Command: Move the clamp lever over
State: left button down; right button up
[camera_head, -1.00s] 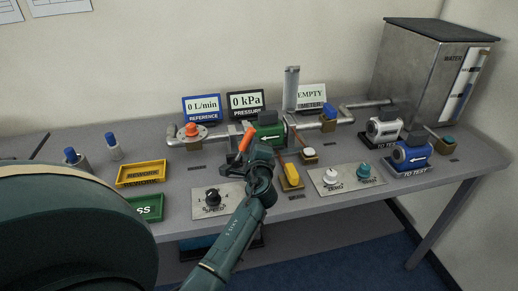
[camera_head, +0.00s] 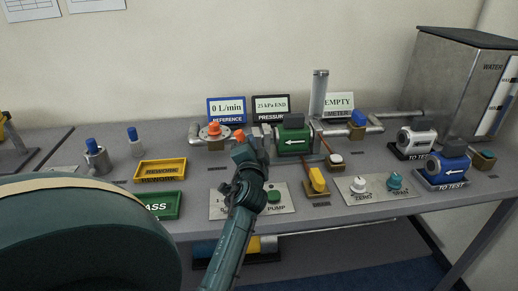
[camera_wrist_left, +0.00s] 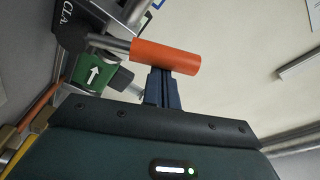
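The clamp lever has an orange handle (camera_head: 239,136), left of the green meter (camera_head: 292,140) in the head view. In the left wrist view the orange handle (camera_wrist_left: 166,56) lies across the picture on a grey rod, beside a dark block lettered "CLA". My left gripper (camera_head: 245,152) is right at the handle. In the wrist view its dark blue fingers (camera_wrist_left: 161,88) are close together, with the tips against or just behind the handle. They do not appear to be around it; whether they touch cannot be told. My right gripper is not in view.
A second orange knob (camera_head: 213,130) sits on the pipe fitting at left. The yellow tray (camera_head: 160,170) and green PASS tray (camera_head: 157,205) lie at left. The pump panel (camera_head: 285,206) and a yellow-handled valve (camera_head: 317,180) are near my forearm.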

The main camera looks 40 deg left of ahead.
pick_arm(q)
jog(key=shift+s+a+f, duration=0.25)
jog(key=shift+s+a, duration=0.25)
jog(key=shift+s, duration=0.05)
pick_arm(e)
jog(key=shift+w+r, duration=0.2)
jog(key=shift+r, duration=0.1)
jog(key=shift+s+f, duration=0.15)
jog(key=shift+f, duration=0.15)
pick_arm(q)
jog(key=shift+s, duration=0.1)
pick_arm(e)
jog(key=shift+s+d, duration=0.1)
